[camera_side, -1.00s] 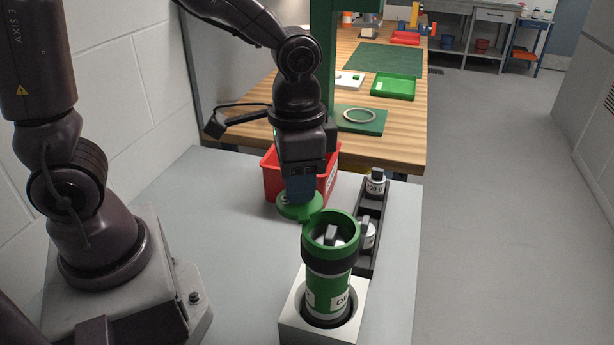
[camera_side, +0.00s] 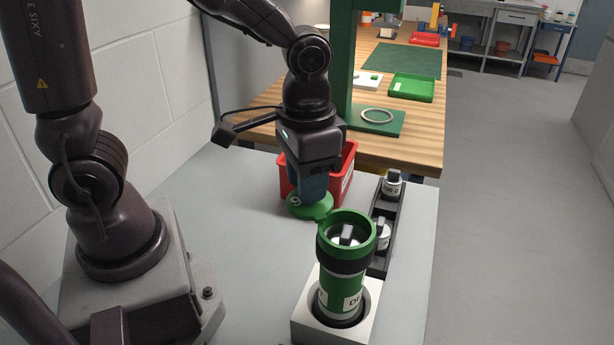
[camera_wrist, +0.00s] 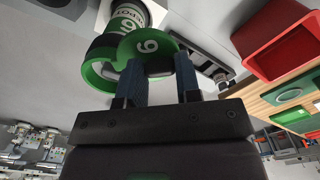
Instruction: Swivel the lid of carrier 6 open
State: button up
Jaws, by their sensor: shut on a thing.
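Carrier 6 (camera_side: 340,285) is a green tube with a black band and green collar, upright in a pale square holder (camera_side: 318,330). Its mouth is uncovered, and a grey and white item (camera_side: 347,237) shows inside. The round green lid (camera_side: 303,203), marked with a 6, is swung out beside the collar, still joined to it at the edge. The lid also shows in the wrist view (camera_wrist: 140,47), the carrier behind it (camera_wrist: 128,18). My gripper (camera_side: 311,190) is over the lid, its blue fingers (camera_wrist: 160,72) shut on a dark part at the lid's edge, partly hidden.
A red bin (camera_side: 350,165) stands just behind my gripper. A dark rack (camera_side: 378,266) with white containers is right of the carrier. A wooden bench (camera_side: 425,150) with a green stand and trays lies behind.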

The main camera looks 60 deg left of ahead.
jog(key=o, duration=0.9)
notch_tip(320, 180, up, 13)
jog(key=s+a+t, duration=0.2)
jog(key=s+a+f+t, duration=0.1)
jog(key=s+a, duration=0.1)
jog(key=s+a+f+t, duration=0.1)
jog(key=s+a+t, duration=0.1)
jog(key=shift+s+a+n+t, duration=0.2)
jog(key=shift+a+n+t, duration=0.1)
jog(key=shift+a, duration=0.1)
